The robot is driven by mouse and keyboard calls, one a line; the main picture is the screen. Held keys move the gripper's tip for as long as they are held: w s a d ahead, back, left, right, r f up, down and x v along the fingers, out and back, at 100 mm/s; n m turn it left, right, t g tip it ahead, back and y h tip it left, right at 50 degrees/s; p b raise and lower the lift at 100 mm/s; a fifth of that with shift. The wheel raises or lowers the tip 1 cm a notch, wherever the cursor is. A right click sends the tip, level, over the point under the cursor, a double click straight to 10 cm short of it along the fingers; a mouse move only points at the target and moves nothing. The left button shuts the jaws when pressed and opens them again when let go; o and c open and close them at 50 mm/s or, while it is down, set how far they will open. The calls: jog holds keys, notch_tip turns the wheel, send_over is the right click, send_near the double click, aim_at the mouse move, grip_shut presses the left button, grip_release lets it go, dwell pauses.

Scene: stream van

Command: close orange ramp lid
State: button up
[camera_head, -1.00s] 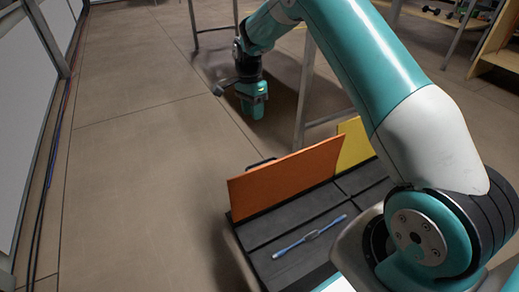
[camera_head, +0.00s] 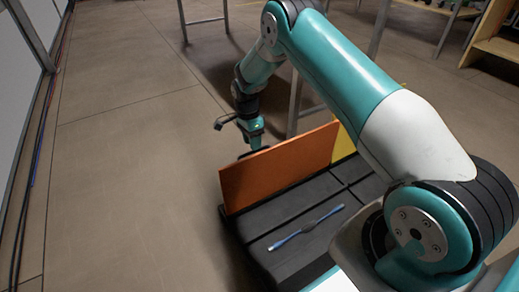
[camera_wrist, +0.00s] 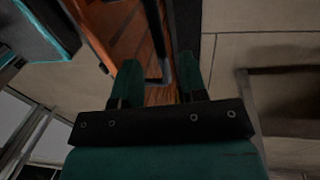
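The orange ramp lid (camera_head: 280,165) stands upright along the far edge of the dark ramp box (camera_head: 285,215). My gripper (camera_head: 256,148) hangs on the far side of the lid, close to its top edge; the fingertips are partly hidden behind it. In the wrist view, the two green fingers of my gripper (camera_wrist: 158,78) are spread apart. The orange lid (camera_wrist: 112,28) and a dark handle-like bar (camera_wrist: 156,40) lie ahead of and between them. I cannot tell whether the fingers touch either.
A yellow panel (camera_head: 344,142) stands beside the lid's right end. A blue strap-like thing (camera_head: 306,228) lies on the dark box. A metal table leg (camera_head: 294,100) rises behind the lid. The floor at left is clear, with cables (camera_head: 30,185) along the wall.

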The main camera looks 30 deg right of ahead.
jog(key=shift+s+f, duration=0.25)
jog(key=shift+f, duration=1.05)
